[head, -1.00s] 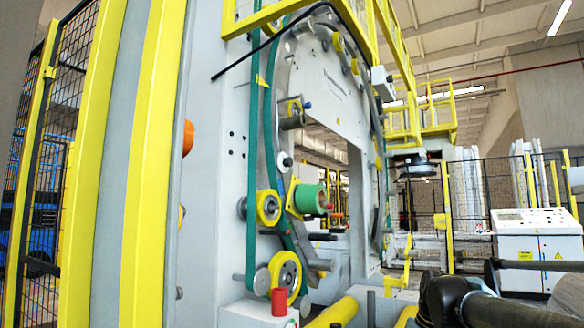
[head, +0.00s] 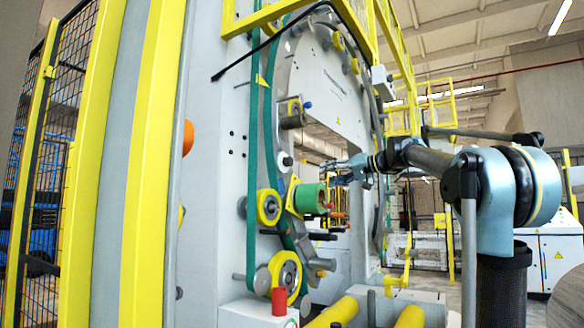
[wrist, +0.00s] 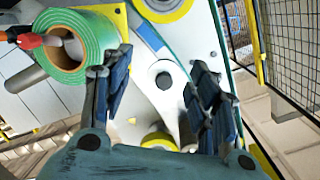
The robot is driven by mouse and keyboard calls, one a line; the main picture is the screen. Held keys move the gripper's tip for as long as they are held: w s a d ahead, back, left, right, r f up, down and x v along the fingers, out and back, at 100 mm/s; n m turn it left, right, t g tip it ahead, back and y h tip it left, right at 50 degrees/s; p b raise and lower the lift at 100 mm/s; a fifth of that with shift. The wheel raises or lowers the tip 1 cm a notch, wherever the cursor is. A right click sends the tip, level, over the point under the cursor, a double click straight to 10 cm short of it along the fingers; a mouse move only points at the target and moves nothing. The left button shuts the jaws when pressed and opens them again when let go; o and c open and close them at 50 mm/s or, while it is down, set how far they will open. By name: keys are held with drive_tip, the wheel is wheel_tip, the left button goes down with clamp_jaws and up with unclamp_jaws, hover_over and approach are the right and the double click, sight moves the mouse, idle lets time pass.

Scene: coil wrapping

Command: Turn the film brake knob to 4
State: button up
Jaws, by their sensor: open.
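A green film roll (head: 309,199) sits on the wrapping ring, and in the wrist view the roll (wrist: 95,35) is at the upper left. A small red part (head: 330,206) shows in front of the roll's core; in the wrist view this red part (wrist: 28,40) is at the left edge. I cannot tell for sure whether it is the film brake knob, and no number scale is readable. My gripper (head: 332,172) is just right of and slightly above the roll. In the wrist view my gripper (wrist: 160,75) is open and empty, its left finger close to the roll.
The grey ring machine (head: 320,70) carries yellow rollers (head: 268,207) and a green belt (head: 253,170). A red cylinder (head: 279,302) stands low in front. Yellow posts (head: 150,160) and a mesh fence (head: 45,190) are at the left.

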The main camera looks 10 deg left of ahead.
drive_tip(key=t+y, duration=0.1)
drive_tip(key=y, duration=0.1)
approach(291, 162)
drive_tip(key=x, duration=1)
drive_tip(key=shift+w, duration=0.1)
drive_tip(key=shift+c, duration=0.5)
drive_tip(key=c, duration=1)
